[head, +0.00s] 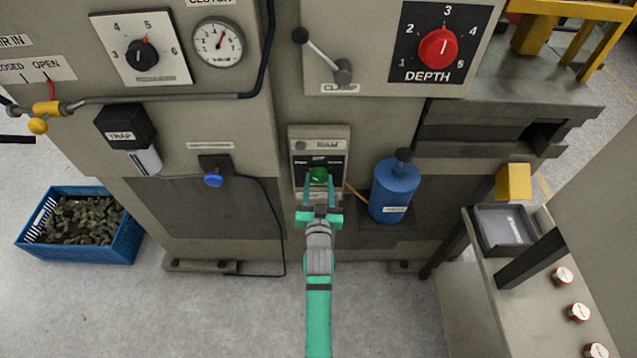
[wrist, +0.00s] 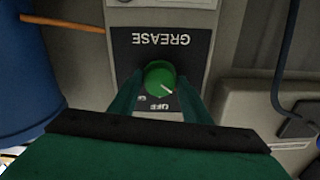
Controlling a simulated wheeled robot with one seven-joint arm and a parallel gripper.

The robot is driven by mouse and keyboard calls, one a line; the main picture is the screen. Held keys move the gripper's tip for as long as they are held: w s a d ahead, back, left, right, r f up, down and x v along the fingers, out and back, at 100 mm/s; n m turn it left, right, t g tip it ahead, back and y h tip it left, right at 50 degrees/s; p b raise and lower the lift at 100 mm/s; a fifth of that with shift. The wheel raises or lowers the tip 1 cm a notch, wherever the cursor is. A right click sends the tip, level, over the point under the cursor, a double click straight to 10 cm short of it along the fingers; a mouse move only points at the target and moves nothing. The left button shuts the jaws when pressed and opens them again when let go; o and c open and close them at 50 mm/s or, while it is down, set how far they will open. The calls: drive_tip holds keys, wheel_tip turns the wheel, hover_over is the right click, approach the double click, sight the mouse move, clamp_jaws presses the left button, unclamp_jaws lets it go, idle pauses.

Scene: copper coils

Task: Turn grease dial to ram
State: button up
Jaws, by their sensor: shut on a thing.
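The grease dial (head: 318,175) is a round green knob on a small black panel low on the machine front. My gripper (head: 319,182) is shut on the dial, with one finger on each side. In the wrist view the dial (wrist: 160,78) sits between the fingertips, and the panel (wrist: 190,48) appears upside down with GREASE and OFF legible. The dial's pale pointer mark points to the lower right there, just beside OFF. My fingers hide the panel's sides, and the other position labels are too small to read in the head view.
A blue cylinder (head: 393,190) stands close right of the panel, with a copper-coloured pipe running towards it. A blue knob (head: 213,180) with a dark cable is to the left. A blue crate (head: 85,240) sits on the floor. A bench (head: 470,300) stands at right.

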drive_tip(key=shift+n, duration=0.6)
drive_tip(key=o, duration=1)
drive_tip(key=shift+o, duration=0.2)
drive_tip(key=s, duration=1)
drive_tip(key=shift+s, duration=0.4)
drive_tip(key=shift+a+f, duration=0.1)
